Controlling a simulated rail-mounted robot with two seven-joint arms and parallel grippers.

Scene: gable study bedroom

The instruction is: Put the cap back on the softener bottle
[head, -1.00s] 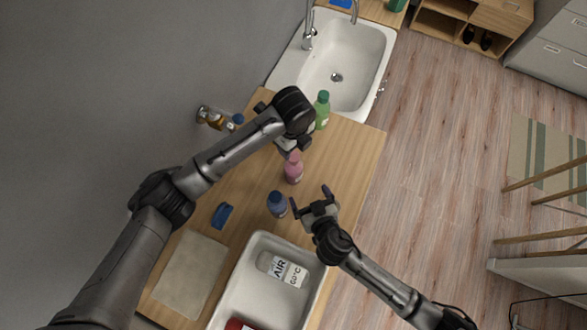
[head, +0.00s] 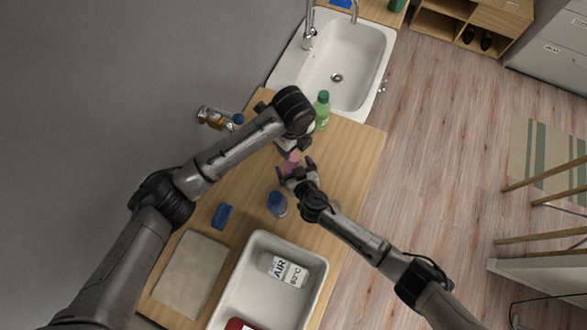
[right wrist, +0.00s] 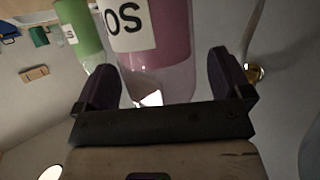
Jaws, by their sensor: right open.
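The pink bottle (head: 293,162), lettered "SO" upside down in the right wrist view (right wrist: 168,35), stands on the wooden counter and is partly hidden by my grippers. I take it for the softener bottle. My right gripper (head: 296,169) is open, with one finger on each side of the bottle; in the right wrist view, gaps show between the fingers (right wrist: 166,80) and the bottle. My left gripper (head: 288,147) is just above and beside the bottle's top. Its fingertips are hidden by its own arm, so its hold is unclear. I cannot make out the cap.
A green bottle (head: 322,110) stands close behind, by the sink (head: 360,35). A blue-capped bottle (head: 277,204) is near my right gripper. A blue sponge-like block (head: 222,215), a beige mat (head: 177,290) and a white basin (head: 250,262) holding a bottle lie nearer.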

